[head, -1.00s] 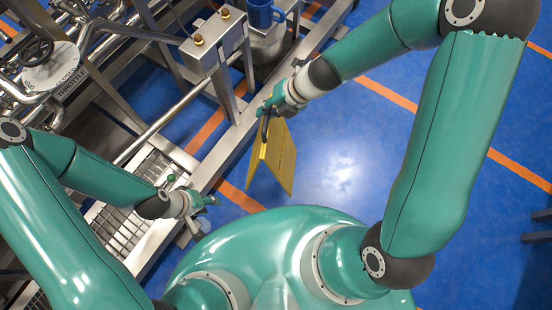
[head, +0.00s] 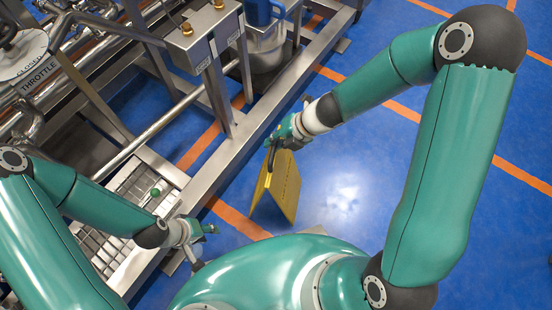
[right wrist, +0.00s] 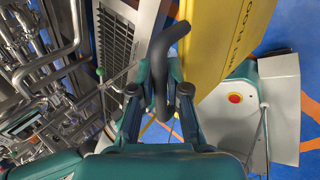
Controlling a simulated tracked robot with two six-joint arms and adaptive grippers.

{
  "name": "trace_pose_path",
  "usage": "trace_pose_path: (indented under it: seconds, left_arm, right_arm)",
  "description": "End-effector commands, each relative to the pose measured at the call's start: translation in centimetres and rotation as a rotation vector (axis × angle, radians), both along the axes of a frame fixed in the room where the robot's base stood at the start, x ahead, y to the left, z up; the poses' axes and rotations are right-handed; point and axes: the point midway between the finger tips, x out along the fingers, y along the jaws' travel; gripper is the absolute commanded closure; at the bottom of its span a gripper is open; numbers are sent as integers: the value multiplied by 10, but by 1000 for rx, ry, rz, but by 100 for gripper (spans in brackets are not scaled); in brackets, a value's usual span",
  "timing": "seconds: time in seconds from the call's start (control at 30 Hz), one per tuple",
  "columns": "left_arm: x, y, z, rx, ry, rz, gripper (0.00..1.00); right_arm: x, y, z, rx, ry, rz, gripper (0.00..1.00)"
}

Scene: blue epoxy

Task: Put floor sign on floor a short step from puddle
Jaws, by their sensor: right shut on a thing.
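The yellow floor sign (head: 278,188) hangs from my right gripper (head: 283,135) in the head view, its two panels spread apart. The gripper is shut on the sign's dark curved handle. In the right wrist view the handle (right wrist: 163,65) sits between the fingers, and the yellow panel (right wrist: 212,40) carries "wet floor" lettering. I cannot tell whether the sign's lower edges touch the floor. A bright glossy patch (head: 343,197) lies on the blue floor right of the sign; I cannot tell puddle from glare. My left gripper (head: 203,231) is empty near the steel frame; its finger opening is unclear.
A steel skid with pipes and a long frame rail (head: 232,150) fills the left side. A grey control box (head: 203,35) and a blue jug (head: 260,12) are at its back. Open blue floor with orange stripes (head: 387,103) lies right of the rail.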

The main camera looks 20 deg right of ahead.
Motion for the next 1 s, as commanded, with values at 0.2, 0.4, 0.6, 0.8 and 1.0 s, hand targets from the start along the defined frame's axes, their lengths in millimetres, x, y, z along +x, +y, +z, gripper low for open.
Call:
trace_pose_path:
  seconds: [0.2,0.4,0.6,0.8,1.0]
  left_arm:
    - [0,0,-17,0,0,0,60]
    - [0,0,-30,0,-1,0,60]
    - [0,0,-54,0,0,0,60]
    - [0,0,-55,0,0,0,60]
    - [0,0,-55,0,0,0,60]
  right_arm:
    - [1,0,-18,1,-2,-1,100]
    - [1,0,-33,1,-2,-1,100]
    - [1,0,-58,1,-2,-1,100]
    - [1,0,-60,0,-2,0,100]
    - [0,0,-61,-1,2,1,70]
